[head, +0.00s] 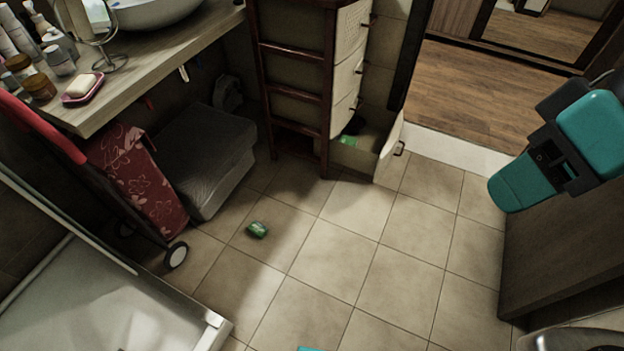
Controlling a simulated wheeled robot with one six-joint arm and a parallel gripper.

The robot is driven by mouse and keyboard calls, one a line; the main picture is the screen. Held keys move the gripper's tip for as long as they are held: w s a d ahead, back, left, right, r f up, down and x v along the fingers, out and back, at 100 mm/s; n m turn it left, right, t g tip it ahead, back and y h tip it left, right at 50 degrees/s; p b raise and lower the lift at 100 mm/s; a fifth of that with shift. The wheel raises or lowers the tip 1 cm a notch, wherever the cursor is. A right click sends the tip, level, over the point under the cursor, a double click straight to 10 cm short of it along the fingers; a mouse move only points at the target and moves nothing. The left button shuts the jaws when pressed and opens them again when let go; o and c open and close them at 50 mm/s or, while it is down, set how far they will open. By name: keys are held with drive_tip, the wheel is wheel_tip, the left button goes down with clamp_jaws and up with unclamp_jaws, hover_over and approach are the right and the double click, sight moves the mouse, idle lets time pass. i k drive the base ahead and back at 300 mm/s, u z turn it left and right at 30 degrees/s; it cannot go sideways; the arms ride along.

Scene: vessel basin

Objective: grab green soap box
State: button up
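A small green box (257,229), which looks like the soap box, lies on the tiled floor near the middle of the head view. Nothing touches it, and its top looks darker or patterned, too small to read. Another green item (348,141) sits inside the open bottom drawer (388,155) of the cabinet; I cannot tell what it is. My gripper is not visible in this view.
A grey cushioned block (205,160) and a red flowered wheeled bag (140,180) stand left of the green box. The counter (140,65) holds a pink soap dish (82,90), bottles and jars. A white shower tray (90,305) is lower left. Tiles right of the box are clear.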

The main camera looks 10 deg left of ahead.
sight(255, 228)
drive_tip(key=u, duration=0.2)
drive_tip(key=i, duration=1.5)
drive_tip(key=u, duration=2.25)
